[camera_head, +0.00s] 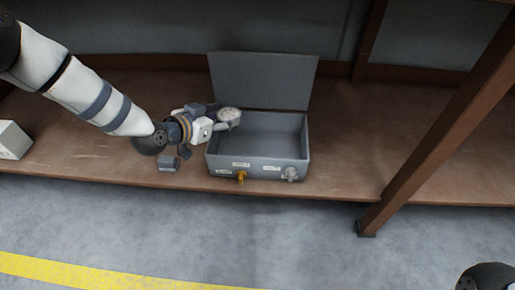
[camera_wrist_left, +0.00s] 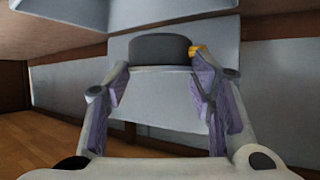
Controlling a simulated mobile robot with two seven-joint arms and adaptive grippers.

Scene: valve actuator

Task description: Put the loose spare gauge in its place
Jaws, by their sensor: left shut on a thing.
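The loose gauge (camera_head: 229,114), with a round pale dial, is at the tip of my left gripper (camera_head: 214,124), over the left side of an open grey box (camera_head: 258,169). The left gripper is shut on the gauge. In the left wrist view a dark rounded body (camera_wrist_left: 160,48) sits between the fingertips of the left gripper (camera_wrist_left: 160,70); it looks like the gauge. The box's lid (camera_head: 262,80) stands up at the back, and the inside I can see looks empty. My right gripper is out of view.
The box's front has small labels, an orange valve fitting (camera_head: 241,177) and a grey knob (camera_head: 291,174). A white box (camera_head: 12,140) stands far left. A brown post (camera_head: 435,115) rises at right.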

